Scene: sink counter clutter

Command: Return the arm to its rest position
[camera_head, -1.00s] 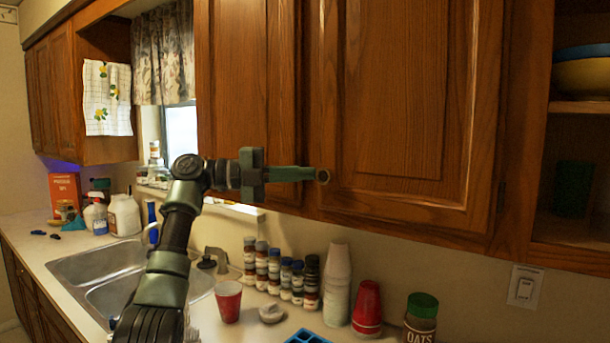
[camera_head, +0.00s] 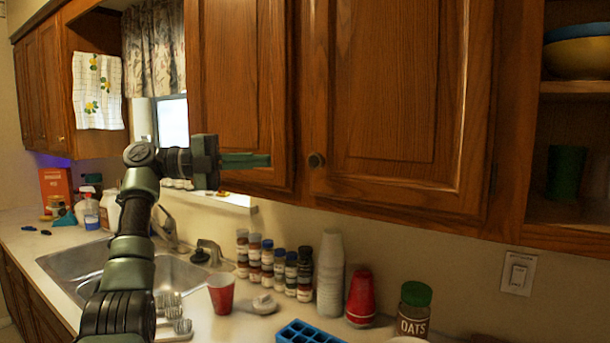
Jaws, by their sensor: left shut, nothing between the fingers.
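My left arm rises from the bottom left, and its left gripper (camera_head: 262,160) points right in front of the upper wooden cabinet. The fingers are together with nothing between them. My right gripper does not show.
Below are a steel sink (camera_head: 85,265), a red cup (camera_head: 221,293), several spice jars (camera_head: 279,268), stacked white cups (camera_head: 330,275), stacked red cups (camera_head: 360,298), an oats jar (camera_head: 413,310) and a blue tray (camera_head: 305,334). An open shelf (camera_head: 575,88) holds bowls.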

